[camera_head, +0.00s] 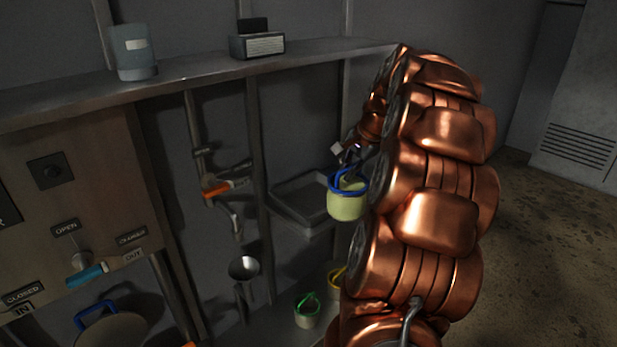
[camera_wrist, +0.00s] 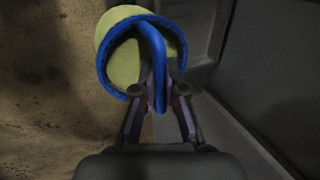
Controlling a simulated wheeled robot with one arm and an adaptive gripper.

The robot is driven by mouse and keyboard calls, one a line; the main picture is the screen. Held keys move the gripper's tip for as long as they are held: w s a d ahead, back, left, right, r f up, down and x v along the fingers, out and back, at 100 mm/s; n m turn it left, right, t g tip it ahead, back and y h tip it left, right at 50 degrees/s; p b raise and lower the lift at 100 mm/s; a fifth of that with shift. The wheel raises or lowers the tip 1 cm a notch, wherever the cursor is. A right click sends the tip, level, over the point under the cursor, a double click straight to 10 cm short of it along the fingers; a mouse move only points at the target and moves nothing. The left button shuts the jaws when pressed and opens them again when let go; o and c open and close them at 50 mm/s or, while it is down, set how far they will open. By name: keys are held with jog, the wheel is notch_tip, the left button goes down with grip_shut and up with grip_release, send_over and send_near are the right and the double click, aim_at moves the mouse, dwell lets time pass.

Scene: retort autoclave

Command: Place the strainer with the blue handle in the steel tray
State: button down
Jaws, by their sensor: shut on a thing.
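The strainer with the blue handle (camera_head: 347,204) is a pale yellow-green cup with a blue rim and a blue loop handle. It hangs upright from my gripper (camera_head: 349,154), in front of the right end of the steel tray in the head view. In the wrist view my gripper (camera_wrist: 159,92) is shut on the blue handle, and the strainer (camera_wrist: 122,62) shows beyond the fingertips. The steel tray (camera_head: 283,216) is a shallow grey rectangle by the wall; the strainer and my arm hide part of its right side. I see nothing in its visible part.
Below the tray stand a strainer with a green handle (camera_head: 307,315) and one with a yellow handle (camera_head: 336,279), partly hidden by my arm. A pipe with an orange-handled valve (camera_head: 217,189) and a steel funnel (camera_head: 244,268) are left of the tray. A shelf (camera_head: 200,72) runs above.

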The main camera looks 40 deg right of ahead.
jog(key=w+p, duration=0.3)
jog(key=w, duration=1)
notch_tip(320, 180, down, 7)
jog(key=p, duration=0.1)
jog(key=shift+d+p, duration=0.3)
jog(key=shift+p, duration=0.05)
jog(key=shift+w+f, duration=0.1)
jog(key=shift+f, duration=0.05)
jog(key=c, duration=1.2)
grip_release()
jog(key=shift+c, duration=0.2)
